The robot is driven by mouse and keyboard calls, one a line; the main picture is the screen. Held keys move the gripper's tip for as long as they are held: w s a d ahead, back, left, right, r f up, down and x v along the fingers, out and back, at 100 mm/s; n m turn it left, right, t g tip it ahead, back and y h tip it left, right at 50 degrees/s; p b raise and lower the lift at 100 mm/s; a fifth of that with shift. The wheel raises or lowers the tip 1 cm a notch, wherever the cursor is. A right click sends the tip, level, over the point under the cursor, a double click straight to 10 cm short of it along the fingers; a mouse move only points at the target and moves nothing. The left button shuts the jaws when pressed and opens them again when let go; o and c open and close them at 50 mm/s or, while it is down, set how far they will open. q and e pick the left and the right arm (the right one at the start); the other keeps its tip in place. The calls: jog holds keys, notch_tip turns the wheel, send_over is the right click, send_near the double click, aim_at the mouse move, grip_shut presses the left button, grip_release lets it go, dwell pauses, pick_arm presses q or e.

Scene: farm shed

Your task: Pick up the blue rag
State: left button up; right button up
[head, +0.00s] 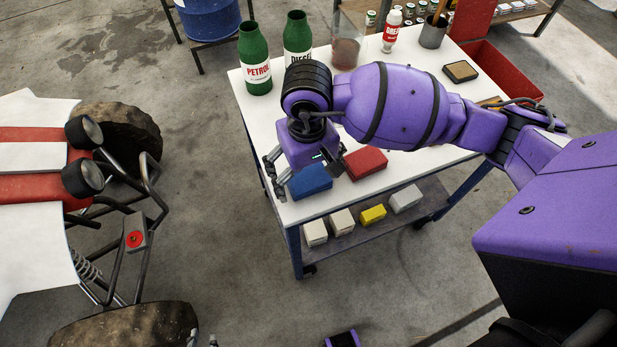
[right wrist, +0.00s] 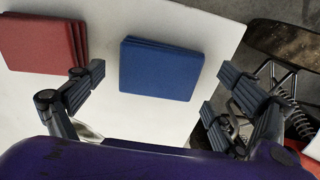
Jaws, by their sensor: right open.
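The blue rag (head: 311,181) is a folded stack lying flat near the front edge of the white tabletop. It also shows in the right wrist view (right wrist: 161,68), between and beyond my fingers. My right gripper (head: 291,172) is open and empty above the table at the rag, with its fingers spread to either side in the wrist view. Contact with the rag cannot be made out.
A red folded rag (head: 366,163) lies beside the blue one. Green bottles (head: 255,60) and a spray can (head: 391,32) stand at the back of the table. A lower shelf holds several small boxes (head: 373,215). A buggy (head: 110,170) stands to the left, across open floor.

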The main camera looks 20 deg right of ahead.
jog(key=c, duration=1.2)
pick_arm(q)
jog(key=shift+s+f, duration=0.1)
jog(key=shift+s, duration=0.25)
pick_arm(e)
jog(key=shift+r, duration=0.1)
jog(key=shift+r, duration=0.65)
pick_arm(q)
jog(key=shift+w+d+r+p, duration=0.1)
jog(key=shift+w+r+p, duration=0.15)
jog(key=shift+r+p, duration=0.7)
jog(key=shift+w+d+r+p, duration=0.15)
jog(key=shift+w+r+p, duration=0.15)
jog(key=shift+r+p, duration=0.65)
jog(key=shift+w+d+r+p, duration=0.1)
jog(key=shift+w+r+p, duration=0.15)
jog(key=shift+r+p, duration=0.7)
pick_arm(e)
jog(key=shift+s+d+r, duration=0.1)
jog(key=shift+s+r, duration=1.8)
jog(key=shift+s, duration=0.45)
jog(key=shift+s+d+r, duration=0.1)
jog(key=shift+s+r, duration=1.8)
jog(key=shift+s, duration=0.4)
jog(key=shift+s+r, duration=1.9)
jog(key=shift+s, duration=0.45)
